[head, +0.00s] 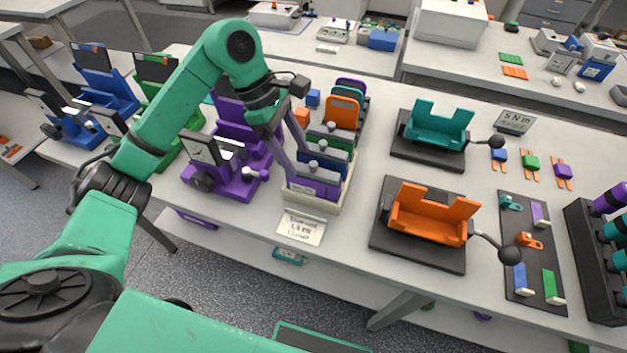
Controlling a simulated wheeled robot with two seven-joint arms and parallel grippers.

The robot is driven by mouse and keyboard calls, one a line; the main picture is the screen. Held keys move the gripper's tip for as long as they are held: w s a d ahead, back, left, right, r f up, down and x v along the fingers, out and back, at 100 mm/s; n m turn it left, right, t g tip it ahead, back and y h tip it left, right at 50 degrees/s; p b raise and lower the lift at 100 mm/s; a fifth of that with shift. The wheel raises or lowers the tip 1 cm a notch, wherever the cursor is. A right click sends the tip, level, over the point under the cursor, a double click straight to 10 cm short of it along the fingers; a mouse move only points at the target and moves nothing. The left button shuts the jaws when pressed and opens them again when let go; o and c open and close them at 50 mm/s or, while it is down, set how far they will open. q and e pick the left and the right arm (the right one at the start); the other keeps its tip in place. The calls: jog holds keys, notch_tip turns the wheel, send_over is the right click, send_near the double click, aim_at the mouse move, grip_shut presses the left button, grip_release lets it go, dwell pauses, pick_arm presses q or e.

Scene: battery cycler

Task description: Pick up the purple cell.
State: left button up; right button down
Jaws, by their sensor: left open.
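A purple cell (313,184) stands at the front of a cream rack (312,200) in the middle of the table. It has a pale knob on its top edge. A blue cell (328,163) and a green cell (330,134) stand behind it in the same row. My left gripper (299,163) is open, with its fingers pointing down at the front left of the rack, close to the purple cell. I cannot tell whether a finger touches it. My right gripper is out of view.
An orange piece (343,110) stands farther back in the row. A purple device (228,180) is left of the rack. Orange (430,215) and teal (437,125) cradles are to the right. A small sign (301,228) lies in front.

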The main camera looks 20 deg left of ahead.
aim_at(309, 168)
pick_arm(q)
jog(key=p+x, duration=0.1)
jog(key=x, duration=0.1)
jog(key=p+x, duration=0.1)
jog(key=x, duration=0.1)
jog(key=p+x, duration=0.1)
jog(key=x, duration=0.1)
jog(key=shift+w+d+f, duration=0.25)
jog(key=shift+w+d, duration=0.1)
jog(key=shift+w, duration=0.05)
jog(key=shift+s+f, duration=0.1)
jog(key=shift+f, duration=0.1)
grip_shut()
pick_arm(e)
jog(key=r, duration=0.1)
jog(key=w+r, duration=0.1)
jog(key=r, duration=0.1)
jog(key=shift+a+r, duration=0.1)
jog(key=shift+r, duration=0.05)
